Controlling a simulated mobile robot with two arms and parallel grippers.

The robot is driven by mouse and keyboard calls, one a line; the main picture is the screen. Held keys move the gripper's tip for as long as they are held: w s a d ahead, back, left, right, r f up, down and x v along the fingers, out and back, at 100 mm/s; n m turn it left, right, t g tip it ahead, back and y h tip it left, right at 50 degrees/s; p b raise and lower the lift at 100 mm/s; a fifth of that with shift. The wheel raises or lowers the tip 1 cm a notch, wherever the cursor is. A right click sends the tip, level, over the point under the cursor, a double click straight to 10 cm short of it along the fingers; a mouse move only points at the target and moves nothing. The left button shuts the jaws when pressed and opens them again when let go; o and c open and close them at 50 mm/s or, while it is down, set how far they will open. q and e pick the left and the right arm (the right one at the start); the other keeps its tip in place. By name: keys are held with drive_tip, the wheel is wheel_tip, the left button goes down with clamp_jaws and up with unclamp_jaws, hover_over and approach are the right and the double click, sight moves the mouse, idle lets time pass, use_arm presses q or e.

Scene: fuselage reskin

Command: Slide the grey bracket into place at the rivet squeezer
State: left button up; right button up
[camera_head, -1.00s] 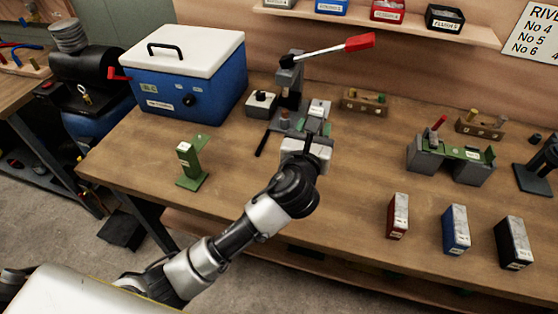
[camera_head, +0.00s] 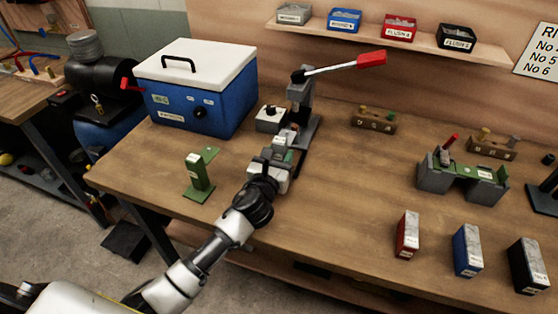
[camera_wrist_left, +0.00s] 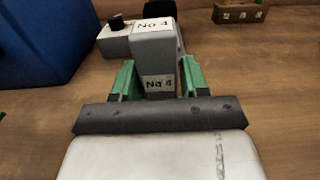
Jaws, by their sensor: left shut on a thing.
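The grey bracket (camera_wrist_left: 153,55) carries white "No 4" labels and stands between the green-padded fingers of my left gripper (camera_wrist_left: 158,82) in the left wrist view. In the head view my left gripper (camera_head: 276,158) is shut on the bracket (camera_head: 280,141), just in front and to the left of the rivet squeezer (camera_head: 301,97). The squeezer has a grey post and a long lever with a red grip. The bracket and gripper partly hide the squeezer's base, so I cannot tell whether they touch. My right gripper is not in view.
A small grey box with a black knob (camera_head: 270,118) stands left of the squeezer. A blue cooler (camera_head: 190,105) is behind it to the left. A green stand (camera_head: 198,178) is left of my gripper.

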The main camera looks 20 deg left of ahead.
use_arm(q)
drive_tip(key=shift+f, duration=0.5)
drive_tip(key=o, duration=0.8)
drive_tip(key=shift+f, duration=0.2)
drive_tip(key=o, duration=0.5)
